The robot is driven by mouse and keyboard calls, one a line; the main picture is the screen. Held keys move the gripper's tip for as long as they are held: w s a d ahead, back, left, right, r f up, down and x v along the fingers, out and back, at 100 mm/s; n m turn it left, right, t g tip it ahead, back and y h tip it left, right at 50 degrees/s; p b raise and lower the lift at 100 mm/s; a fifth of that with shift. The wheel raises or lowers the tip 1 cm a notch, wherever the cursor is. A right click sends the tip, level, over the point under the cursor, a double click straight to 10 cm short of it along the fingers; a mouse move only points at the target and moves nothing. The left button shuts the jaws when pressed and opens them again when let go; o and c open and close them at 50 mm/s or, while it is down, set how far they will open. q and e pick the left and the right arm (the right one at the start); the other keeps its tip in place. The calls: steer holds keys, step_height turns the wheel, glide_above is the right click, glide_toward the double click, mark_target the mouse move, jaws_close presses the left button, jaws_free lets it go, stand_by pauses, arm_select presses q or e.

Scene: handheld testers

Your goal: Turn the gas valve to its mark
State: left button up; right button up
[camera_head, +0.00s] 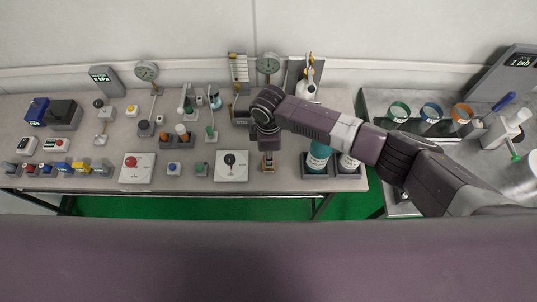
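My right arm reaches in from the right, and its gripper (267,153) points down over the front of the bench. A small brass-coloured piece (268,165) shows right at the fingertips; I cannot tell whether it is gripped, touched or only beneath them. The fingers are too small and dark to tell open from shut. A white plate with a black round knob (230,159) lies just left of the gripper. I cannot tell for sure which fitting is the gas valve, and no mark is readable. My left gripper is not in view.
Teal-labelled bottles (317,158) stand in a dark holder close right of the gripper. Gauges (268,63) stand at the back. A plate with a red button (131,162) and several small testers fill the left. A metal side table (376,103) holds coloured-rim cups.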

steer(key=n, duration=0.4)
steer(key=shift+n+b, duration=0.65)
steer(key=shift+n, duration=1.55)
steer(key=o, duration=1.2)
steer(key=shift+c, duration=0.2)
steer(key=shift+r, duration=0.2)
step_height(320, 180, up, 12)
steer(key=shift+f, duration=0.2)
